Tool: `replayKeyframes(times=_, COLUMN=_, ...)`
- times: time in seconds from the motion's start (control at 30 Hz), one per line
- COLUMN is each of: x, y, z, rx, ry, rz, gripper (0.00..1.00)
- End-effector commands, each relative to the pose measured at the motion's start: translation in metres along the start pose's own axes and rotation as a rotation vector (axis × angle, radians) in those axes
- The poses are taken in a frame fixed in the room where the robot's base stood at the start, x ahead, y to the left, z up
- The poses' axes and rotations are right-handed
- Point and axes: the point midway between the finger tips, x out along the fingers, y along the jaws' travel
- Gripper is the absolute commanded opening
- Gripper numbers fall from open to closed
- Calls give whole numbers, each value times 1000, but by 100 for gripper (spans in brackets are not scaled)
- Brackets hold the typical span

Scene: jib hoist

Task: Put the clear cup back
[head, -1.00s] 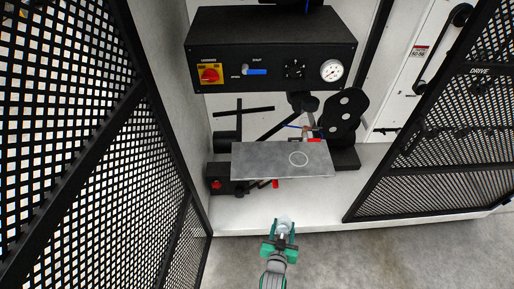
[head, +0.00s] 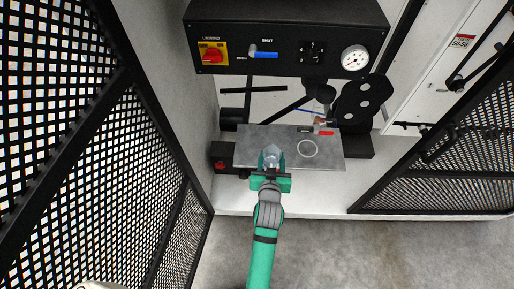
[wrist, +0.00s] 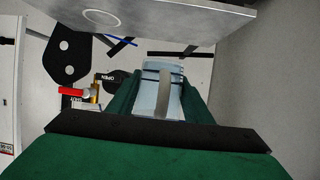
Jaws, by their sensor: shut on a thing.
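The clear cup (head: 271,154) is between the fingers of my gripper (head: 270,162), which is shut on it. In the wrist view the cup (wrist: 164,92) shows pale and see-through between the green fingers. A grey plate (head: 255,135) carries a thin white ring mark (head: 308,148) on its right half. In the head view the cup overlaps the plate's front left part, left of the ring. I cannot tell the cup's height relative to the plate.
A black panel (head: 285,35) with a red switch, blue lever and gauge hangs above. A red knob (head: 219,165) is left. Mesh doors flank the opening (head: 110,150). The ring area is bare.

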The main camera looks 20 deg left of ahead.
Motion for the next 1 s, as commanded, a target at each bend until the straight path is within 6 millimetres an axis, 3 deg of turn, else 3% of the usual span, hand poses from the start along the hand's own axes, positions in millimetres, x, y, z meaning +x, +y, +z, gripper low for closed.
replayKeyframes(times=0.1, x=-7, y=-13, z=-18, rx=-16, ry=4, rz=-32, gripper=20)
replayKeyframes(times=0.23, x=3, y=-22, z=-22, rx=-23, ry=3, rz=-45, gripper=20)
replayKeyframes(times=0.63, x=89, y=-51, z=-18, rx=-25, ry=3, rz=-46, gripper=20)
replayKeyframes(times=0.8, x=120, y=-58, z=3, rx=-25, ry=-1, rz=-45, gripper=20)
replayKeyframes(times=1.0, x=141, y=-63, z=15, rx=-23, ry=1, rz=-44, gripper=20)
